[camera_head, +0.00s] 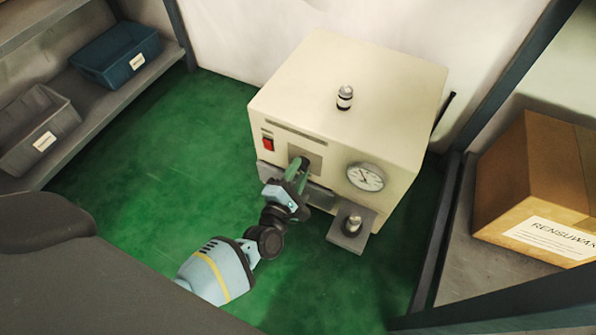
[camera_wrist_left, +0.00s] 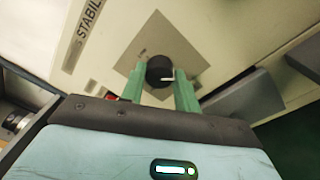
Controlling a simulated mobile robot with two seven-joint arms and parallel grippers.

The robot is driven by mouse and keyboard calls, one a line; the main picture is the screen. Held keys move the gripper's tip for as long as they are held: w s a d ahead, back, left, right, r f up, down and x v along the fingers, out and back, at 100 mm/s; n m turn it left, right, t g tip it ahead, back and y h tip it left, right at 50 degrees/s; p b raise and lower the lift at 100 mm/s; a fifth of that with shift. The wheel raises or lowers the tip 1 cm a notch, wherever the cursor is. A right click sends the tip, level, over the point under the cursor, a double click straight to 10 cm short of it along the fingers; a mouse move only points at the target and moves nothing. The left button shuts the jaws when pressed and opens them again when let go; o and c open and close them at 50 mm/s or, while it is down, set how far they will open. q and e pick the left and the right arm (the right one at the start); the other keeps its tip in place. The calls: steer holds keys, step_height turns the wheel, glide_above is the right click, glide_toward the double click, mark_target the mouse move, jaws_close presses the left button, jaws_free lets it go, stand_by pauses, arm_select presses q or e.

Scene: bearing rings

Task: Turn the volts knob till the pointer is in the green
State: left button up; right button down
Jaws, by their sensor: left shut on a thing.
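The cream instrument box (camera_head: 330,75) stands on the green floor. Its round dial (camera_head: 366,177) has a white face and a dark needle; the needle is too small to read against any green band. My left gripper (camera_head: 299,170) reaches the front panel, left of the dial. In the left wrist view, the dark round knob (camera_wrist_left: 158,68) sits on a grey square plate (camera_wrist_left: 150,42). My left gripper's green fingers (camera_wrist_left: 160,78) are shut on the knob from both sides. A white mark on the knob points right. My right gripper is not in view.
A red switch (camera_head: 268,143) is left of the knob. A metal part (camera_head: 353,224) stands on a grey ledge below the dial, and a capped post (camera_head: 345,98) on top. Shelves flank the box, with bins (camera_head: 117,55) left and a carton (camera_head: 530,185) right.

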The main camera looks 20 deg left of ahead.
arm_select(q)
steer(key=m, duration=0.4)
steer(key=shift+m, duration=0.3)
steer(key=shift+f+m+p, duration=0.1)
steer(key=shift+m+p, duration=0.2)
steer(key=shift+m, duration=1.4)
steer(key=o, duration=1)
steer(key=shift+s, duration=0.1)
